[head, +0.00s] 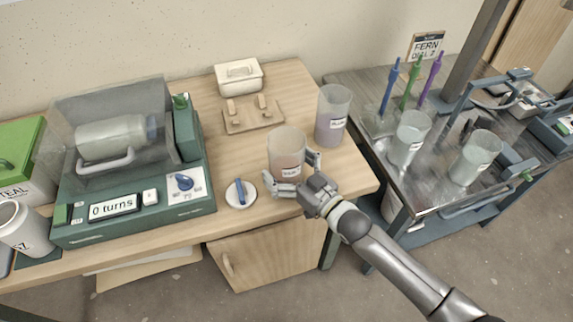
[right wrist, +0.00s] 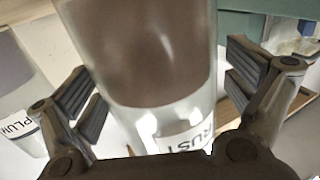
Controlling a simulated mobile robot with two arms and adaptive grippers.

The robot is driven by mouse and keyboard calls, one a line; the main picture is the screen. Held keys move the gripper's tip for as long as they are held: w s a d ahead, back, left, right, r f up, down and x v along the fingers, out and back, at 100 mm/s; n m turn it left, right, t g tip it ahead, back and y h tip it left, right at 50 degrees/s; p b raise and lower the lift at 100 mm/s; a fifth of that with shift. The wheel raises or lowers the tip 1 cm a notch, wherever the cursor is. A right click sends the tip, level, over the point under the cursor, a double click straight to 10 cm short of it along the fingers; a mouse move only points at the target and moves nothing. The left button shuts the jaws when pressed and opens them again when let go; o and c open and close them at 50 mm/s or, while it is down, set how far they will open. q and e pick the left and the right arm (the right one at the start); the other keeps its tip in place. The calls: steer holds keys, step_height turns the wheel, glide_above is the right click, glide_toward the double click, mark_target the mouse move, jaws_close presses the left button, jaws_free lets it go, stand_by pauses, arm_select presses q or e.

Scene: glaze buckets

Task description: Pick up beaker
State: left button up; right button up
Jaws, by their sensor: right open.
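A clear beaker (head: 287,150) with brown contents stands upright on the wooden table near its front right. In the right wrist view its label (right wrist: 186,136) reads RUST, and the beaker (right wrist: 145,50) fills the middle. My right gripper (head: 294,174) is open, with one finger on each side of this beaker; in the wrist view gaps show between the pads and the glass. A second beaker (head: 333,115) with greyish-purple contents stands behind it to the right; its label partly shows as PLUM in the wrist view (right wrist: 15,110). My left gripper is not in view.
A green machine (head: 140,215) showing "0 turns" stands left. A white disc with a blue stick (head: 240,194), a wooden rack (head: 252,115) and a white box (head: 239,77) are nearby. Two clear beakers (head: 408,138) (head: 475,157) stand on the metal table at right.

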steer(key=c, duration=1.4)
steer(key=shift+r, duration=0.1)
steer(key=shift+c, duration=0.5)
steer(key=shift+r, duration=0.1)
steer(key=shift+r, duration=1.05)
steer(key=s+d+r, duration=0.1)
steer(key=s+r, duration=0.9)
steer(key=s, duration=0.3)
steer(key=shift+s+d+r, duration=0.35)
steer(key=shift+s+d, duration=0.05)
